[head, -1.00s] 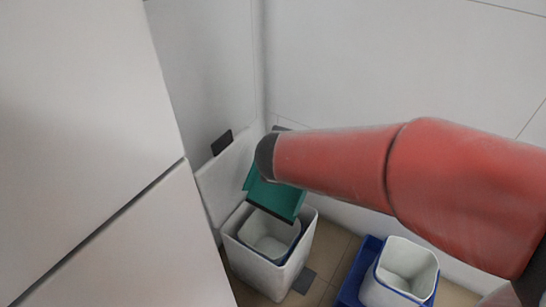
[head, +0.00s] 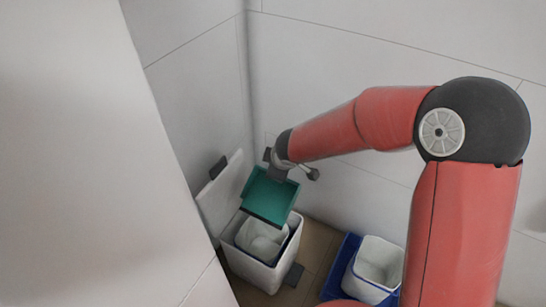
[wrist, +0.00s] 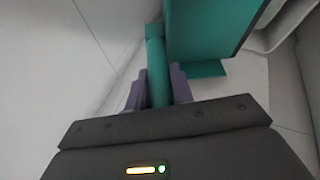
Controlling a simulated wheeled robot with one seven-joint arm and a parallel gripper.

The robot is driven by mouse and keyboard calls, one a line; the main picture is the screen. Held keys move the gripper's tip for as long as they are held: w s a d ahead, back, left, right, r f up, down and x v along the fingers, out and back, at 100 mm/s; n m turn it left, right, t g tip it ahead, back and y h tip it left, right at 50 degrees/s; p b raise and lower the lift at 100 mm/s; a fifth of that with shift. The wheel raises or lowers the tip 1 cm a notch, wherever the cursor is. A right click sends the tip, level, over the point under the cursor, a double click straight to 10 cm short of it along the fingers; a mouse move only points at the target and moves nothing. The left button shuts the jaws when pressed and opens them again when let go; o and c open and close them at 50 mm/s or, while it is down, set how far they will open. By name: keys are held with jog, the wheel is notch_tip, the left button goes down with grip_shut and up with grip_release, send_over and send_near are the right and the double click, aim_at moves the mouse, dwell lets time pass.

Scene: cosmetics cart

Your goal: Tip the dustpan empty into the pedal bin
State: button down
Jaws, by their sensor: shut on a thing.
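The teal dustpan (head: 268,197) hangs tilted above the pedal bin, its dark front lip low over the opening. My gripper (head: 279,172) is shut on the dustpan's handle; in the wrist view, the purple fingers of my gripper (wrist: 157,88) close on both sides of the teal handle (wrist: 155,60), and the pan (wrist: 205,30) shows beyond. The white pedal bin (head: 250,268) stands on the floor with its lid (head: 222,195) up against the wall and its dark pedal (head: 293,275) at the front right. Pale shapes show inside its liner; I cannot tell what they are. The pan's tray looks bare.
A second white bin (head: 376,262) stands in a blue tray (head: 341,263) at the right, partly behind my arm. White walls meet in a corner behind the pedal bin. A large white panel (head: 90,150) fills the left. Some tiled floor is clear between the bins.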

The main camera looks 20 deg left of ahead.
jog(key=shift+w+d+f+g+b, duration=0.1)
jog(key=shift+w+f+g+b, duration=0.15)
jog(key=shift+w, duration=0.2)
jog(key=shift+w+d+f+g+b, duration=0.1)
jog(key=shift+w+f+g+b, duration=0.15)
jog(key=shift+w, duration=0.15)
jog(key=shift+w+g, duration=0.25)
jog(key=shift+g, duration=0.05)
jog(key=shift+w+r+m+g+p, duration=0.2)
jog(key=shift+w+m+g+p, duration=0.1)
jog(key=shift+w+d+f+g, duration=0.1)
jog(key=shift+w+f+g, duration=0.2)
jog(key=shift+w+g, duration=0.45)
jog(key=shift+w+f+g, duration=0.3)
jog(key=shift+w+g, duration=0.35)
jog(key=shift+w, duration=0.05)
jog(key=shift+s, duration=0.1)
